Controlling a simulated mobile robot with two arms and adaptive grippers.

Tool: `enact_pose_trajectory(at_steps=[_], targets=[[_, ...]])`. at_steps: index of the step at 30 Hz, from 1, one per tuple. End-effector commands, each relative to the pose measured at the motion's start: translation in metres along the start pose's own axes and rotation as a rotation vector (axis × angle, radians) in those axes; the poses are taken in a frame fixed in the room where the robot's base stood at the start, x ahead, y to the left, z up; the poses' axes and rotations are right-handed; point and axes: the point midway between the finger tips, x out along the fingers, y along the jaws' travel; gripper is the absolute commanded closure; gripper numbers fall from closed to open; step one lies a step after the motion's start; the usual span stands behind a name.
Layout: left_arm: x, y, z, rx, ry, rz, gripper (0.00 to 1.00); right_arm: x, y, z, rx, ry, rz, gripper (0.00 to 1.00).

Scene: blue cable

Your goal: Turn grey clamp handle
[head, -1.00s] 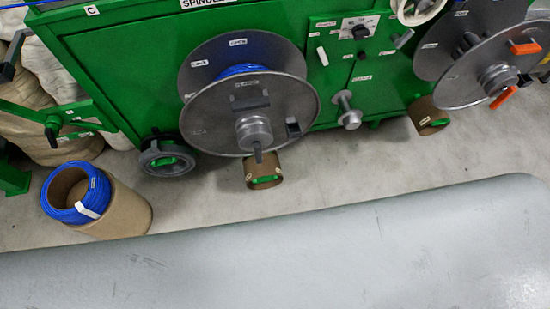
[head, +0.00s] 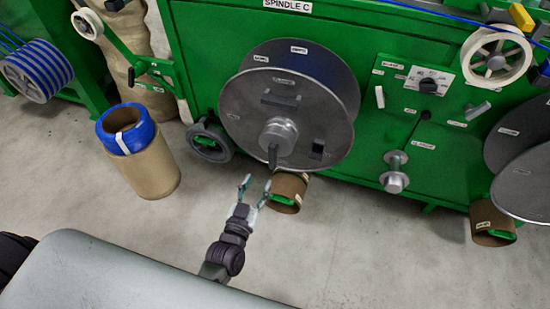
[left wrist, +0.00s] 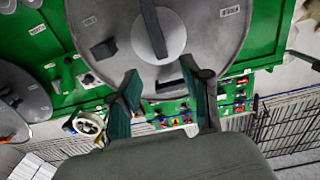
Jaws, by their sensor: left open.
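The grey clamp handle (head: 273,156) is a dark bar hanging down from the round hub (head: 280,134) at the centre of the large grey reel (head: 240,112) on spindle C. In the left wrist view the handle (left wrist: 152,28) lies across the hub's face, near upright. My left gripper (head: 256,185) is open and empty, just below and slightly left of the handle in the head view. In the left wrist view its fingers (left wrist: 160,75) are spread below the hub, apart from the handle. My right gripper is in neither view.
The green machine (head: 410,150) fills the back, with a second reel (head: 525,160) at the right. A cardboard core (head: 289,190) stands on the floor beneath the reel. A brown drum (head: 150,172) topped with blue cable (head: 127,126) stands at left. Open floor lies in front.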

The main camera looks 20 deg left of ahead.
Motion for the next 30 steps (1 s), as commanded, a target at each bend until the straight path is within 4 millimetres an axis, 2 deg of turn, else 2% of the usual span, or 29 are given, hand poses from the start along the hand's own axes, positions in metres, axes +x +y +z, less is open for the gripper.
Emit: enact_pose_trajectory(at_steps=[9, 15, 21, 30], targets=[[0.070, 0.001, 0.001, -0.002, 0.001, 0.001, 0.52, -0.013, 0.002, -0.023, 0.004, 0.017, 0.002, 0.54], [0.102, 0.001, 0.002, -0.002, -0.001, 0.001, 0.52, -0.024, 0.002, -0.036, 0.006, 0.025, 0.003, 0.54], [0.115, 0.001, 0.001, -0.002, -0.003, 0.001, 0.52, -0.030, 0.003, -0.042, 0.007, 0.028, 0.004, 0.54], [0.117, 0.001, 0.001, -0.002, -0.003, 0.001, 0.54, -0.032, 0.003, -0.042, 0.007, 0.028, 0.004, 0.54]])
